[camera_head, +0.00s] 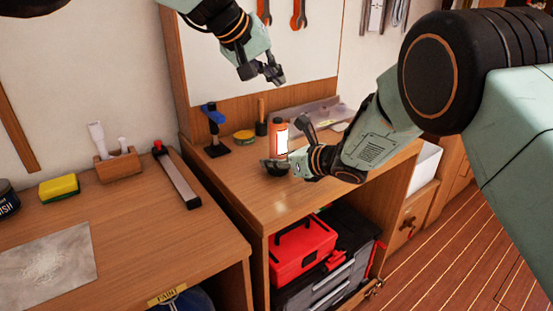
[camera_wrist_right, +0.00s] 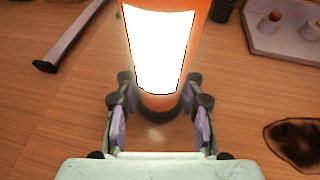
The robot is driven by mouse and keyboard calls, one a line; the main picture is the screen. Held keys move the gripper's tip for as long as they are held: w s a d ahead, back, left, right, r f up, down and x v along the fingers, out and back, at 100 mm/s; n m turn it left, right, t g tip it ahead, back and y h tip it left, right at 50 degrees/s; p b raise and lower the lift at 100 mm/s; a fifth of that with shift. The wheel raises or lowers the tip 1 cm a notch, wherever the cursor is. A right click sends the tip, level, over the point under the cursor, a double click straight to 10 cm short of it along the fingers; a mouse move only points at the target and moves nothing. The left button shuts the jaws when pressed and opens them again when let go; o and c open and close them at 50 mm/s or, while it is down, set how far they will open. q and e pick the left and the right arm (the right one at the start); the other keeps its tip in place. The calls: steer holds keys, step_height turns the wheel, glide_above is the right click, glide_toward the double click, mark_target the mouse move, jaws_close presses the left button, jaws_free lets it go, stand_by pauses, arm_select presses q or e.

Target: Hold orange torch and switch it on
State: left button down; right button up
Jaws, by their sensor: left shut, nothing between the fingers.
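The orange torch (camera_head: 279,137) stands upright on the wooden bench, with an orange body and a bright white glowing panel on its side. In the right wrist view the lit torch (camera_wrist_right: 160,55) fills the upper middle, its dark base ring towards me. My right gripper (camera_head: 290,152) is at the torch with its fingers spread to either side of it. In the wrist view the fingers of this gripper (camera_wrist_right: 161,95) flank the torch's lower end with small gaps, and firm contact does not show. My left gripper (camera_head: 272,76) is shut and empty, above and behind the torch.
A red toolbox (camera_head: 302,250) is on the shelf below. The bench's front left is clear. Wrenches (camera_head: 298,14) hang on the back board.

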steer(key=o, duration=0.5)
steer(key=shift+f, duration=0.5)
steer(key=shift+o, duration=0.2)
steer(key=shift+r, duration=0.15)
steer(key=shift+r, duration=0.1)
